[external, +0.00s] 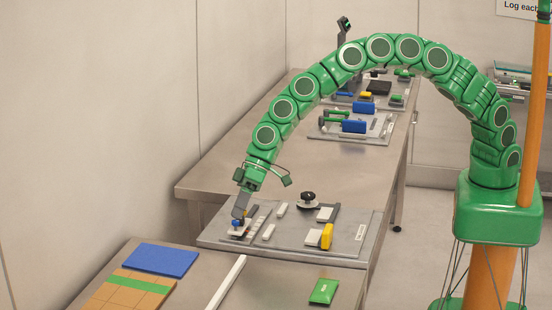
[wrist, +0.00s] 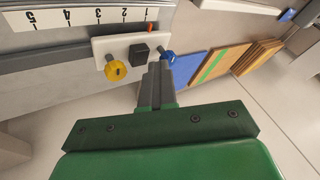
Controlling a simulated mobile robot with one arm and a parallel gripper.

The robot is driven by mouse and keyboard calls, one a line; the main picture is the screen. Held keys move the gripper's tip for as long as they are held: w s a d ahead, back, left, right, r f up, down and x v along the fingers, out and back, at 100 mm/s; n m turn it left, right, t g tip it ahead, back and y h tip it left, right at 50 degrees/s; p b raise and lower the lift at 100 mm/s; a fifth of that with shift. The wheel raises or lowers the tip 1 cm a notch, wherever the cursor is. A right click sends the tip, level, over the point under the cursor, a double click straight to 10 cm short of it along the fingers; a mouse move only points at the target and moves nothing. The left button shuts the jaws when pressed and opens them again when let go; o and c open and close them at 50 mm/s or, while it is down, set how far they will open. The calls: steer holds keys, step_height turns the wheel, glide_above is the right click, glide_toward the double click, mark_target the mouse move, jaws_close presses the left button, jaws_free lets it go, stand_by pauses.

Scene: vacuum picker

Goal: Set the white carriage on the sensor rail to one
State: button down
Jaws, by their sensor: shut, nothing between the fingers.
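The white carriage (wrist: 126,42) sits on the sensor rail (wrist: 50,58) in the wrist view. It bears a yellow knob (wrist: 115,69), a black block (wrist: 139,51) and a blue knob (wrist: 167,57). Its orange pointer (wrist: 150,27) stands at about the 1 on the upside-down number scale (wrist: 75,17), just beside the numeral. My gripper (wrist: 158,68) is shut and empty, its tips close to the black block and blue knob. I cannot tell whether they touch. In the external view my gripper (external: 238,216) points down over the carriage (external: 238,229), partly hiding it.
The grey board (external: 290,240) also carries white blocks, a black knob (external: 308,196) and a yellow block (external: 327,236). A blue pad (external: 160,259) and a green box (external: 324,291) lie on the front table. More fixtures stand farther back; the table between is clear.

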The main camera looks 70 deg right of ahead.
steer(key=s+d+r+g, duration=0.1)
steer(key=s+d+r, duration=1.1)
steer(key=r, duration=0.4)
steer(key=s+d+r+m+g+h, duration=0.1)
steer(key=s+d+h, duration=0.1)
steer(key=s+d, duration=0.8)
steer(key=s+d+r+m+g+h, duration=0.1)
steer(key=s+d+h, duration=0.1)
steer(key=s+d, duration=0.8)
steer(key=s+d+r+m+g+h, duration=0.1)
steer(key=s+d+m+h, duration=0.1)
steer(key=s+d, duration=0.9)
steer(key=s, duration=0.8)
steer(key=shift+s+r+g+h, duration=0.3)
steer(key=shift+r+g+h, duration=0.05)
steer(key=shift+g+h, duration=0.05)
